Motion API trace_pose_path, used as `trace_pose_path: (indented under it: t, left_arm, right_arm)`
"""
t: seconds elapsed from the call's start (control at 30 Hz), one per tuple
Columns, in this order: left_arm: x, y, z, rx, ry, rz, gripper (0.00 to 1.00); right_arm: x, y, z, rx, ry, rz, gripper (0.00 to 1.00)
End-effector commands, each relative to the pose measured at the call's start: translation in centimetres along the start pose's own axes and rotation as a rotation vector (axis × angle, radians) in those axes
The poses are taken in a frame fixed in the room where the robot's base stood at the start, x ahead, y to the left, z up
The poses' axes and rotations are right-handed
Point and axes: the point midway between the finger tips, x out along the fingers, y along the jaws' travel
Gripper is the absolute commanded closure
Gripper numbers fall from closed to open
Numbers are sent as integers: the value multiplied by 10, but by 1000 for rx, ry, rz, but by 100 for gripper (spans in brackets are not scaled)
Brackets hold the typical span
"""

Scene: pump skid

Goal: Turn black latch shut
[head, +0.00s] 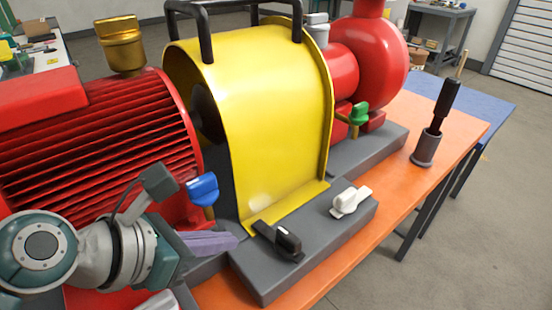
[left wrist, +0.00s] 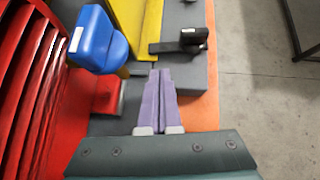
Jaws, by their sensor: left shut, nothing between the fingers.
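The black latch (head: 280,241) sits on the grey base plate at the front foot of the yellow guard (head: 255,120). Its raised grip stands on a flat black strip that runs slantwise across the plate. In the left wrist view the latch (left wrist: 182,43) is ahead of the fingers and a little to the right. My left gripper (head: 232,242) is shut and empty, with its purple fingers together. Its tips are left of the latch and apart from it; they also show in the left wrist view (left wrist: 159,75). My right gripper is not in view.
A white latch (head: 349,201) sits further along the plate. A blue-handled valve (head: 203,190) stands close above my left fingers, beside the red finned motor (head: 90,140). A green-handled valve (head: 358,113) and a cup with a black-handled tool (head: 426,148) are further right. The orange tabletop (head: 340,262) is clear in front.

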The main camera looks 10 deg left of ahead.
Motion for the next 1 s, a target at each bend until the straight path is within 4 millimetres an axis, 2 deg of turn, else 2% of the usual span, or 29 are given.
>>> trace_pose_path:
  t: [0.03, 0.1, 0.3, 0.77, 1.0]
  left_arm:
    - [13, 0, -2, 0, -2, -1, 100]
    - [25, 0, -2, -1, -2, -1, 100]
    - [48, 0, -1, 0, -1, 0, 100]
    - [54, 1, 0, 1, -1, 1, 100]
    - [66, 5, 11, 80, 0, -87, 100]
  right_arm:
    - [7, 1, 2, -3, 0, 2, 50]
    - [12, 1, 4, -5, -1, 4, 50]
    - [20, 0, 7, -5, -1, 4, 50]
    - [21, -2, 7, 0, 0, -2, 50]
    - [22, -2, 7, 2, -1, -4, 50]
